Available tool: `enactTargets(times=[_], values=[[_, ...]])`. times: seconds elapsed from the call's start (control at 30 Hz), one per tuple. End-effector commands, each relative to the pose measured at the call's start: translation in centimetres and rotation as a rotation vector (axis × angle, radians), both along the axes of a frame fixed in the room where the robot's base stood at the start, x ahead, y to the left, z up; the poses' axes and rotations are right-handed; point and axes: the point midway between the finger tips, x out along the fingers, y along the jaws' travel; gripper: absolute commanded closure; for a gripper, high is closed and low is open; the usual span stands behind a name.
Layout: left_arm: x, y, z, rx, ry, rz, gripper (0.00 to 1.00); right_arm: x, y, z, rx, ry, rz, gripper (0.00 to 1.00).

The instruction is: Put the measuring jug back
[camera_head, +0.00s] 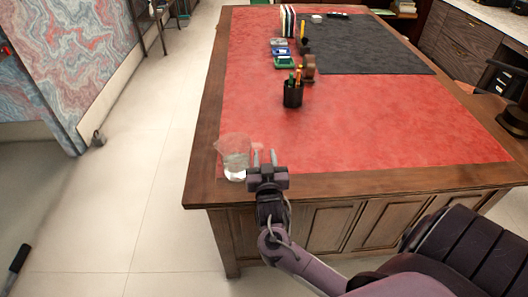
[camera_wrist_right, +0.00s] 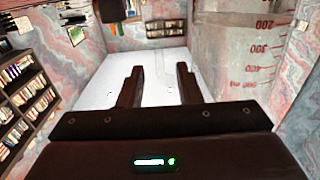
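The clear measuring jug (camera_head: 235,153) stands at the near left corner of the red leather desk top (camera_head: 365,135). My right gripper (camera_head: 264,157) is just to the right of the jug at the desk's near edge, its two fingers apart. In the right wrist view the jug's clear wall with red number marks (camera_wrist_right: 235,45) fills the upper right. The open fingers (camera_wrist_right: 156,85) show below and left of it. A faint clear shape, perhaps the handle, shows between the fingers; I cannot tell whether they touch it. My left gripper is not in view.
A black pen cup (camera_head: 292,94) stands farther back on the desk. Behind it are a small brown object (camera_head: 308,67), stacked small items (camera_head: 283,58) and a dark mat (camera_head: 365,47). The red surface right of the jug is clear.

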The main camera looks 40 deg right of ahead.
Motion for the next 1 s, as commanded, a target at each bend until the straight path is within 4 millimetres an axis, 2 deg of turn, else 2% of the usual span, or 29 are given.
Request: enactTargets(times=[0.2, 0.4, 0.6, 1.0], values=[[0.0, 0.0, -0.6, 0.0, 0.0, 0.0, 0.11, -4.4, 2.5, -0.3, 0.004, 0.002, 0.0, 0.69], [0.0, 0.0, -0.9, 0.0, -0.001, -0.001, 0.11, -7.1, 4.1, -0.2, 0.002, 0.001, 0.0, 0.69], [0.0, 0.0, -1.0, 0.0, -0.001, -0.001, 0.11, -8.0, 4.6, -0.1, 0.001, 0.001, -0.001, 0.69], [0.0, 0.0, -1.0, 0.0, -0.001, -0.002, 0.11, -8.0, 4.7, 0.0, 0.0, 0.0, -0.001, 0.69]])
